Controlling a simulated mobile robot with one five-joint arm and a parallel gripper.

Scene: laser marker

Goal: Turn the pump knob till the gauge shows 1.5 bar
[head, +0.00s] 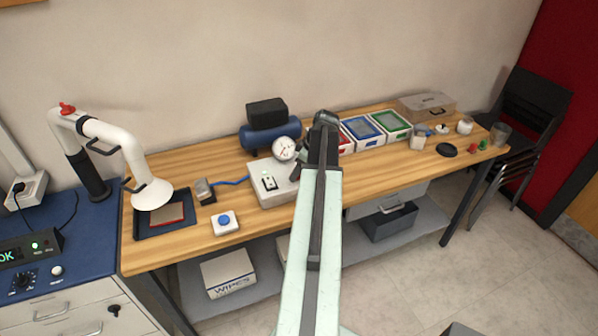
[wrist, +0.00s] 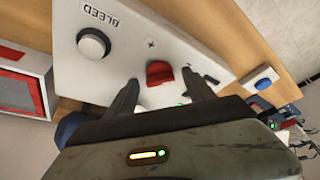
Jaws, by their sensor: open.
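The pump unit (head: 272,190) is a pale box on the wooden bench, with a blue tank (head: 262,136) behind it. Its round white gauge (head: 285,149) faces me; the reading is too small to tell. In the wrist view a red knob (wrist: 160,73) sits on the white panel (wrist: 120,62). My gripper (wrist: 161,86) is open, with its dark fingers on either side of the red knob and a gap showing at each side. Whether the fingertips reach knob height is unclear. A round dark-rimmed white control (wrist: 93,43) sits beside the BLEED label. In the head view my arm hides the gripper and knob.
A blue-button box (head: 225,222) stands left of the pump. Several coloured trays (head: 362,131) stand to its right; a red-edged one (wrist: 20,90) shows in the wrist view. A white fume hood arm (head: 130,150) stands farther left. Bare bench lies in front of the trays.

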